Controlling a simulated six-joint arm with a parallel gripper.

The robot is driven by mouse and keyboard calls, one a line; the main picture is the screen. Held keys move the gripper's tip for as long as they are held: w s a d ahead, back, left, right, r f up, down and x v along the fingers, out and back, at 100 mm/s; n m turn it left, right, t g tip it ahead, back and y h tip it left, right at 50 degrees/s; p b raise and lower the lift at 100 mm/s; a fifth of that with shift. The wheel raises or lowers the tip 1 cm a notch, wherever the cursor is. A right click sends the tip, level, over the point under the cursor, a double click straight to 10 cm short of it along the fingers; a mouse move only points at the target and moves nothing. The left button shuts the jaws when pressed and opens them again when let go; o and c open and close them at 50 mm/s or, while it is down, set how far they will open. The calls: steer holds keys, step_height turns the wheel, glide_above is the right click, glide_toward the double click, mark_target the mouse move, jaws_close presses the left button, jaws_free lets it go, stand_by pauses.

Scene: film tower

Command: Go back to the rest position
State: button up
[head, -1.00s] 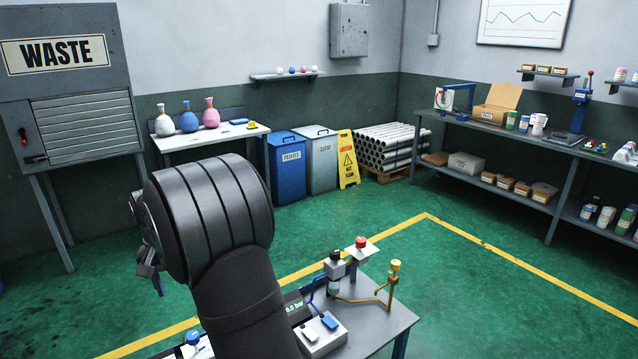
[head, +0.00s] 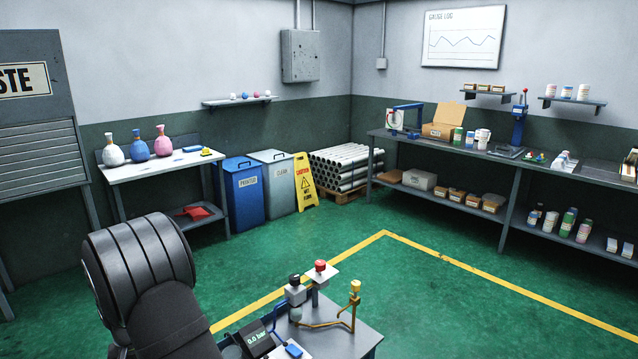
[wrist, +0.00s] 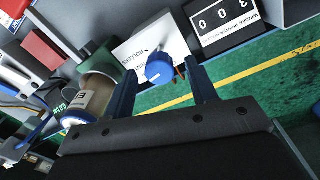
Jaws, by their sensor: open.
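My gripper (wrist: 160,68) shows in the wrist view with its two dark blue fingers apart. Nothing is held between them. A blue knob (wrist: 159,68) on a white labelled panel (wrist: 140,48) shows beyond the gap; I cannot tell how far away it is. In the head view, only a thick black link of my arm shows at lower left, and the gripper is hidden or out of frame.
Green floor (head: 450,315) at right is open.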

steer(key=shift+f, duration=0.55)
step_height(320, 180, up, 17)
step_height(320, 180, down, 17)
steer(key=shift+d+f, duration=0.1)
steer(key=shift+f, duration=0.05)
steer(key=shift+r+n, duration=0.2)
steer(key=shift+n, duration=0.6)
steer(key=n, duration=0.6)
step_height(320, 180, up, 10)
steer(key=shift+o, duration=0.5)
steer(key=shift+s+f, duration=0.1)
